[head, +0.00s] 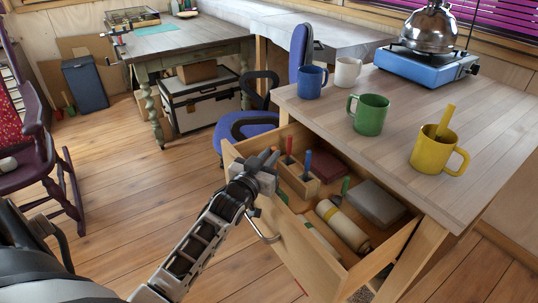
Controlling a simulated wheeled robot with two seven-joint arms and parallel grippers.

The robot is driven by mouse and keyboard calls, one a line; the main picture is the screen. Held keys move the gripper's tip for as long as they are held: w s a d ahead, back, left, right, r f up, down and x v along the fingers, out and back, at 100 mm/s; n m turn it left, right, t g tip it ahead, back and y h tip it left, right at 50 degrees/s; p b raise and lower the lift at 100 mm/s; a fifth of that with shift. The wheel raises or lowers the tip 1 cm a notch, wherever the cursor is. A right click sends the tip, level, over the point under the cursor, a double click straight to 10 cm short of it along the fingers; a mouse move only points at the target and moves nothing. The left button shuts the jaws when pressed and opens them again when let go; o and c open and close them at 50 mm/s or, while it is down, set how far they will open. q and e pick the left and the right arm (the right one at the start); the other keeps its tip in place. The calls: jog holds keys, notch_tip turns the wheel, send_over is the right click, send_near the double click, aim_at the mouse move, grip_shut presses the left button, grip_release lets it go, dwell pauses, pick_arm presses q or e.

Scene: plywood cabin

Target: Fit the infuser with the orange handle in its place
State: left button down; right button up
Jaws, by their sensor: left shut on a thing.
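My left gripper (264,173) is at the left wall of the open drawer (268,222). It is shut on the infuser with the orange handle (272,157). Only the orange end shows above the jaws; the rest is hidden. In the drawer just right of the gripper stands a small wooden holder (300,184). A red handle (289,145) and a blue handle (308,161) stick up from it. A green handle (346,184) stands further right in the drawer. A yellow handle (446,120) leans in the yellow mug (437,156). My right gripper is not in view.
The drawer also holds a dark red box (333,166), a grey box (376,203) and a cream roll (341,225). On the table (482,130) above stand a blue mug (311,82), a white mug (347,72), a green mug (370,114) and a blue stove with a kettle (428,30).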

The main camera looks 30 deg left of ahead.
pick_arm(q)
jog(key=shift+f, duration=0.1)
jog(key=shift+p, duration=0.4)
dwell(1.0)
dwell(0.4)
dwell(0.4)
jog(key=shift+f+b, duration=0.5)
jog(key=shift+f, duration=0.45)
jog(key=shift+r, duration=0.1)
